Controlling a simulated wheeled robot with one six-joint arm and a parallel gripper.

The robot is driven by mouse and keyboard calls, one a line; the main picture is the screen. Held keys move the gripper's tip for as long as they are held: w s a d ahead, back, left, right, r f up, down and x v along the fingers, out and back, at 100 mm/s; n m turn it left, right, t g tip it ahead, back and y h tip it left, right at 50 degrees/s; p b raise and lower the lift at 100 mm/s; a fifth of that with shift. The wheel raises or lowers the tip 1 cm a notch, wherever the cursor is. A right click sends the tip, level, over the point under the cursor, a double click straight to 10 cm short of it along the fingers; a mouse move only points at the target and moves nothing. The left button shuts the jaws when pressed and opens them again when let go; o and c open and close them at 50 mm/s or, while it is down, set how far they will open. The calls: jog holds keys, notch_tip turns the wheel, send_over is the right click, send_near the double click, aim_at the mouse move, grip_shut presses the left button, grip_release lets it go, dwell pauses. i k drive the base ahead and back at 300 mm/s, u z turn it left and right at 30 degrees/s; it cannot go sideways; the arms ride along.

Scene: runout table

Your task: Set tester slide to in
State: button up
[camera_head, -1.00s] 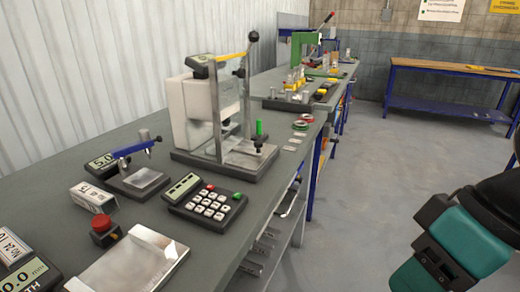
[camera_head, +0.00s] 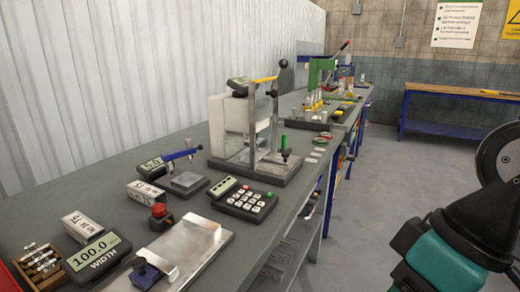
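The tester (camera_head: 234,127) stands on the bench in the middle of the head view. I cannot tell from this distance whether the slide is in or out. My gripper is not in view; only teal and black parts of my arm show at the lower right, well apart from the tester.
A keypad box (camera_head: 246,199), a blue-armed gauge (camera_head: 184,168), a red button (camera_head: 159,214), a metal plate (camera_head: 190,246) and a width display (camera_head: 97,255) lie on the near bench (camera_head: 122,212). A green press (camera_head: 319,74) stands farther back. The floor (camera_head: 375,200) to the right is clear.

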aim_at(262, 154)
jog(key=u, duration=0.15)
jog(key=i, duration=1)
jog(key=z, duration=0.4)
